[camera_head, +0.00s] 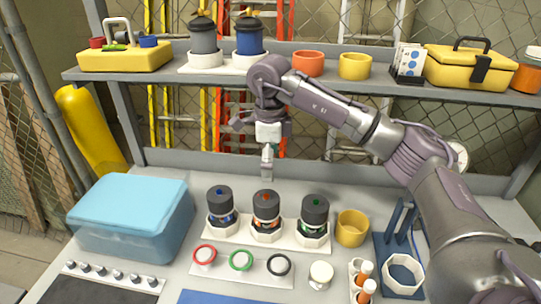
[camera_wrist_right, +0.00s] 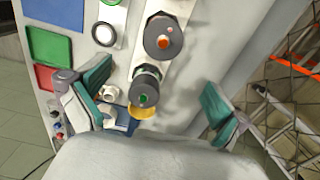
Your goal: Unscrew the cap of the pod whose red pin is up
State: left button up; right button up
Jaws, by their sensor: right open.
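Three pods with dark grey caps stand in a row on a white base (camera_head: 295,243). The left pod (camera_head: 220,206) has a blue mark on its cap, the middle pod (camera_head: 265,210) a red one, the right pod (camera_head: 315,212) a green one. The red mark shows on the middle pod in the right wrist view (camera_wrist_right: 164,40), beside the green-marked pod (camera_wrist_right: 145,92). Pin heights are too small to judge. My right gripper (camera_head: 267,165) hangs above and behind the middle pod, apart from it. In its wrist view its fingers (camera_wrist_right: 157,88) are spread and empty. My left gripper is out of view.
A yellow cup (camera_head: 352,228) and a blue rack (camera_head: 400,245) stand right of the pods. Red, green and black rings (camera_head: 241,260) lie in front. A blue-lidded bin (camera_head: 130,210) is at left. A shelf (camera_head: 200,78) with several containers crosses behind.

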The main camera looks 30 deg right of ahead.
aim_at(271, 199)
notch_tip(271, 199, down, 14)
jog(key=m+p, duration=0.2)
jog(key=p, duration=0.1)
jog(key=shift+r+p, duration=0.1)
jog(key=shift+p, duration=0.3)
jog(key=shift+d, duration=0.1)
jog(key=c, duration=1.2)
jog(key=o, duration=0.5)
jog(key=shift+c, duration=0.2)
jog(key=c, duration=0.4)
